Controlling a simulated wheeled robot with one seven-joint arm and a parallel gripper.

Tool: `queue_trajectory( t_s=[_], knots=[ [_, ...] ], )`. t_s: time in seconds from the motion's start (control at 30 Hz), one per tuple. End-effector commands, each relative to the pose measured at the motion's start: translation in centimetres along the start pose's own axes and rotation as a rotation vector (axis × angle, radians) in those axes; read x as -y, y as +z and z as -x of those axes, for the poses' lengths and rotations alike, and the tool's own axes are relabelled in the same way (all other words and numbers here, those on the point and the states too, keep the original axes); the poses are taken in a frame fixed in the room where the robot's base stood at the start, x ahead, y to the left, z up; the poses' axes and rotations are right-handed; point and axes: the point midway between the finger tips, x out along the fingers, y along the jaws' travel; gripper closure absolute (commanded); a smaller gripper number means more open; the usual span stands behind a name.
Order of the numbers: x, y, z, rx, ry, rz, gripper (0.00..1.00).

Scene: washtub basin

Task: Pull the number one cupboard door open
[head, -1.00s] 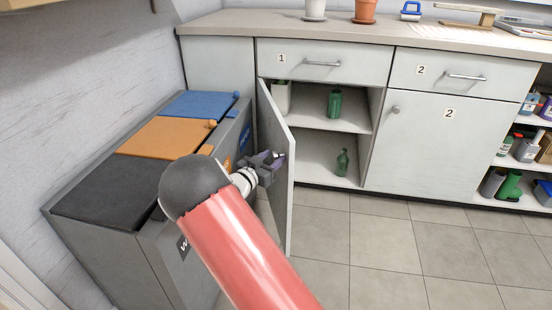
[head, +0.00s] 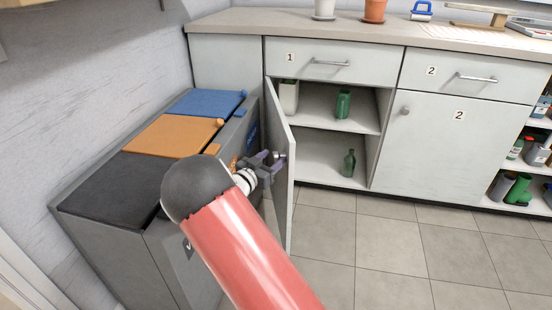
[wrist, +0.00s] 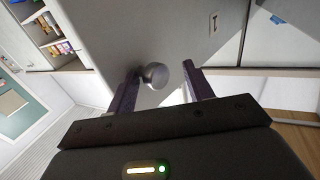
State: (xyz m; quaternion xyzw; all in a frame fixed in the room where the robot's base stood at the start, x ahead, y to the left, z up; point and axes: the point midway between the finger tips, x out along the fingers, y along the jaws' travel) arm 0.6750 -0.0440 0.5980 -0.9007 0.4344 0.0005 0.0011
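The number one cupboard door (head: 282,170) stands swung wide open, roughly square to the cabinet front, below the drawer marked 1 (head: 334,60). Its outer face, with a round metal knob, fills much of the wrist view (wrist: 130,30). The knob (wrist: 155,75) sits between and just beyond my fingertips, with gaps visible on both sides. My gripper (head: 272,158) is at the door's outer face, on its left side in the head view, with its fingers spread (wrist: 158,70). The open cupboard shows a shelf (head: 325,118) inside.
Grey bins with black (head: 115,190), orange (head: 172,136) and blue (head: 205,102) lids stand close left of my gripper and the door. Green bottles (head: 348,163) and a white container (head: 289,97) are in the cupboard. Tiled floor (head: 385,245) is clear to the right.

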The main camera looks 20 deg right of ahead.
Motion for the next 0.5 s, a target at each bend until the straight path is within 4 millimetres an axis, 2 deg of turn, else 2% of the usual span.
queue_trajectory(
  t_s=[0.1,0.23,0.5],
  knots=[
    [-0.1,0.1,2.3,0.001,0.002,0.0,0.48],
    [-0.2,0.1,4.3,0.001,0.006,0.0,0.48],
    [-0.4,0.1,5.8,0.0,0.013,0.001,0.48]
  ],
)
